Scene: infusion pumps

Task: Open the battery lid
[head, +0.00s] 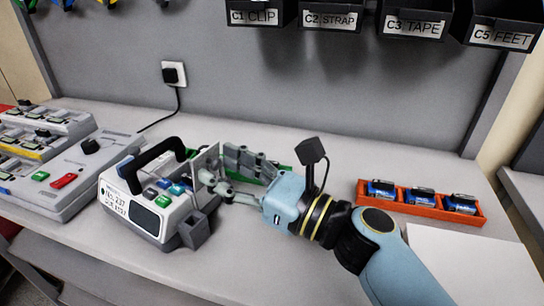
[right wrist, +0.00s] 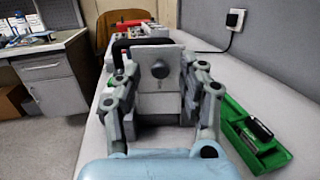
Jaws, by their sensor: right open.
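A white infusion pump (head: 150,215) with a black carry handle and coloured buttons stands on the bench, left of centre in the head view. A light grey upright plate (head: 205,158), which looks like the battery lid, is at its right side. In the right wrist view this plate (right wrist: 172,85) faces me with a round dark knob (right wrist: 160,69) near its middle. My right gripper (head: 212,182) is open at the plate. In the right wrist view its fingers are on either side of the plate; contact cannot be told. My left gripper is not in view.
A green tray (right wrist: 255,145) with a dark item lies right of my gripper in the right wrist view. An orange rack (head: 416,207) holding 3 blue batteries is at right. A grey device (head: 75,185) stands left of the pump. Labelled bins (head: 330,15) hang above.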

